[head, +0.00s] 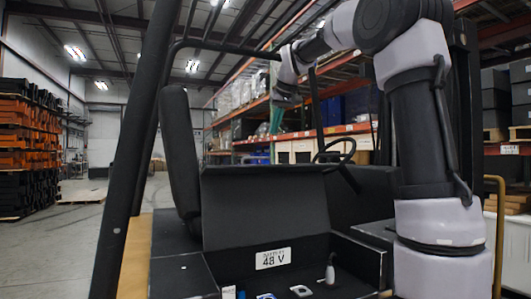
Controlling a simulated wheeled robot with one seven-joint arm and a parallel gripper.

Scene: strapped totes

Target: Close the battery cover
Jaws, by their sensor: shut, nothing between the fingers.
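The battery cover (265,206) is a dark flat panel standing raised, roughly upright, behind the open battery compartment of a forklift. The compartment (341,247) is dark inside, with a white "48 V" label (272,258) on its inner back face. My arm rises at the right and reaches over to the left. My gripper (283,97) is small in the picture, shut and empty, pointing down above the cover's top edge. A visible gap separates it from the cover in the picture; its depth relative to the cover is hard to tell.
The black seat (179,152) stands left of the cover, the steering wheel (335,150) behind it. A thick dark post (135,150) and an overhead bar frame the truck. Small items, including a pale lever (330,272), lie low in front. A yellow rail (499,230) stands at right.

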